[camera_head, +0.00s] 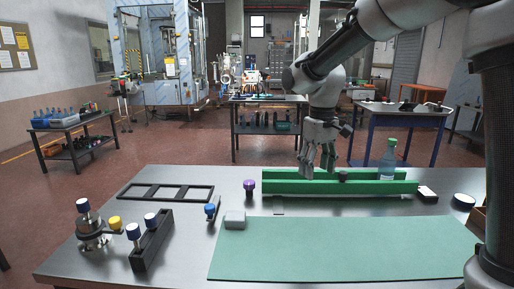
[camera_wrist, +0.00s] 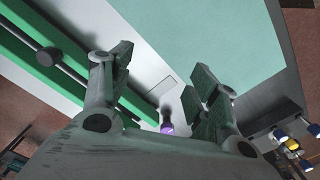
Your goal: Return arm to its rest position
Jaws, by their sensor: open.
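My gripper (camera_head: 318,160) hangs from my arm over the green channel-like holder (camera_head: 280,187) toward the back of the metal table. It is open, and nothing shows between its fingers. In the wrist view my gripper (camera_wrist: 160,85) has its two fingers spread apart, with the bare table and a purple-capped item (camera_wrist: 167,125) visible beyond the gap. The purple-capped item also stands left of the holder in the head view (camera_head: 249,188). A clear bottle with a green cap (camera_head: 388,160) stands upright at the right part of the holder.
A black frame (camera_head: 166,193), a dark rack (camera_head: 151,245) with blue-and-white capped items and a metal fixture (camera_head: 91,234) stand left. A white-topped block (camera_head: 427,194) lies right.

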